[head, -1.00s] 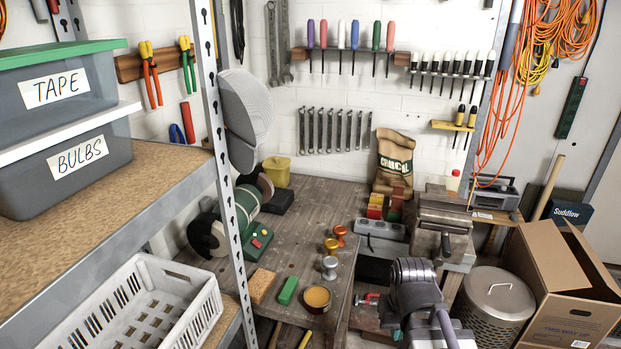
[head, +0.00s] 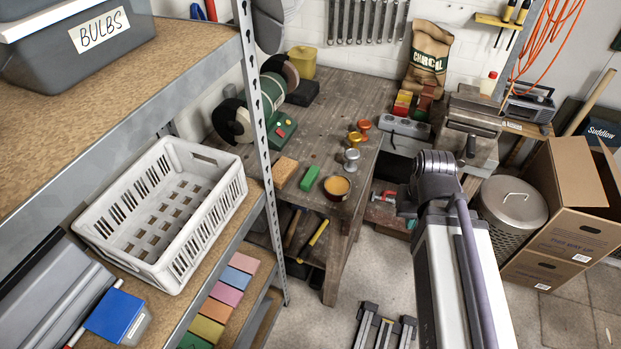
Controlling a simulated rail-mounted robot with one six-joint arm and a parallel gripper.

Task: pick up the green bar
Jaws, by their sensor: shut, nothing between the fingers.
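The green bar (head: 310,178) lies on the wooden workbench (head: 345,110), near its front edge. It is a short, plain green block. An orange-brown block (head: 285,171) lies just to its left, and a round tin with an orange top (head: 337,187) stands just to its right. The bar is in plain sight and nothing covers it. My arm shows at the right of the bench, but my gripper is outside the picture.
Metal knobs (head: 352,160) stand behind the tin. A bench grinder (head: 235,122) is at the back left. A shelf post (head: 264,150) and a white crate (head: 165,212) stand at left. A vise (head: 470,125) and a cardboard box (head: 560,220) are at right.

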